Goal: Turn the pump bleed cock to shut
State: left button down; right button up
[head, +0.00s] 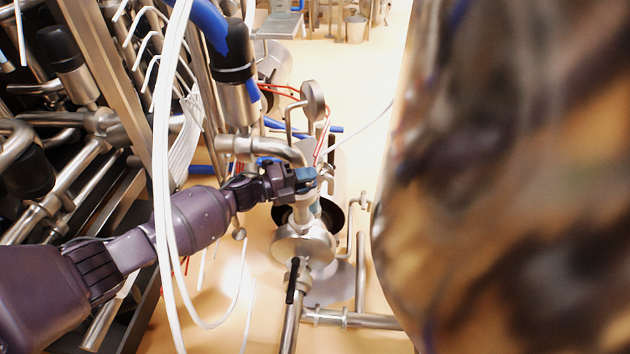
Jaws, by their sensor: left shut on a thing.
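My left arm reaches in from the left. Its gripper (306,180) is shut at the top of the upright steel pipe above the pump, on a small part there that I take to be the bleed cock. The fingers hide most of that part, so I cannot tell how its handle is turned. The round steel pump body (303,246) is just below the gripper. My right gripper is not in view.
A black-handled valve (292,281) is on the pipe below the pump. White hoses (165,200) hang in front of my left arm. A pressure gauge (313,98) stands behind the gripper. A large blurred surface (530,180) fills the right side. Dense pipework is at left.

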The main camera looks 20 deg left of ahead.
pick_arm(q)
jog(key=shift+a+f+m+g+h+b, duration=0.1)
jog(key=shift+a+m+g+h+b, duration=0.35)
jog(key=shift+m+g+h, duration=0.45)
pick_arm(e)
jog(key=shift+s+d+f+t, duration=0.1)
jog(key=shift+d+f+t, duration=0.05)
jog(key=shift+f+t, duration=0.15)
pick_arm(q)
jog(key=shift+w+a, duration=0.15)
jog(key=shift+a, duration=0.05)
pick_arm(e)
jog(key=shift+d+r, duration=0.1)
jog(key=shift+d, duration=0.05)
pick_arm(q)
jog(key=c, duration=1.2)
grip_release()
jog(key=shift+a, duration=0.15)
jog(key=shift+c, duration=0.2)
jog(key=shift+o, duration=1.1)
jog(key=shift+a, duration=0.1)
jog(key=p+v, duration=0.1)
jog(key=v, duration=0.9)
jog(key=shift+s+r, duration=0.3)
jog(key=shift+r, duration=0.05)
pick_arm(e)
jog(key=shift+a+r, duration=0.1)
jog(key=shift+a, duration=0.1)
